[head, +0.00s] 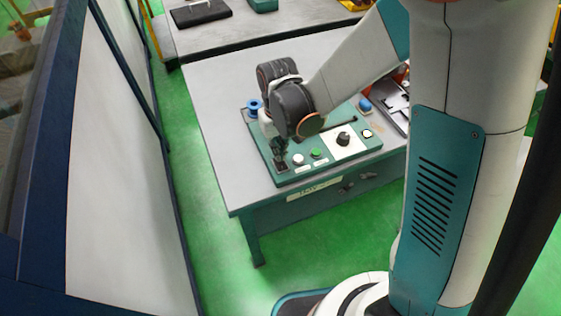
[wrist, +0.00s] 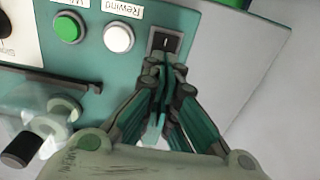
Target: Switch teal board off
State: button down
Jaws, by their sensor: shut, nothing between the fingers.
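The teal board (head: 370,146) lies on the table in the head view; its surface (wrist: 112,72) fills much of the wrist view. A black rocker switch (wrist: 165,40) with a small white mark sits at the board's corner, and shows in the head view (head: 281,166) too. My gripper (wrist: 168,62) is shut and empty, its fingertips right at the switch's near edge and overlapping it in the picture. I cannot tell whether they touch it. In the head view my gripper (head: 281,156) points down over that corner.
Beside the switch are a white button (wrist: 118,37) labelled Rewind and a green button (wrist: 69,27). A black knob (head: 343,138) sits on a white panel. A blue spool (head: 254,105) stands at the board's far left. Bare grey table (head: 215,150) lies left of the board.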

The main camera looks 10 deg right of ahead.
jog(key=shift+f+b, duration=0.95)
jog(key=shift+f, duration=0.15)
dwell(0.8)
jog(key=shift+r, duration=0.2)
jog(key=shift+r+p, duration=2.35)
jog(key=shift+r, duration=1)
jog(key=shift+d+r, duration=0.15)
jog(key=shift+r, duration=0.05)
jog(key=s+d+r+m+t+b, duration=0.3)
jog(key=s+d+r+t, duration=0.4)
jog(key=s+d+r, duration=0.6)
jog(key=shift+d+r+b, duration=0.2)
jog(key=shift+d+b, duration=0.3)
jog(key=shift+b, duration=0.4)
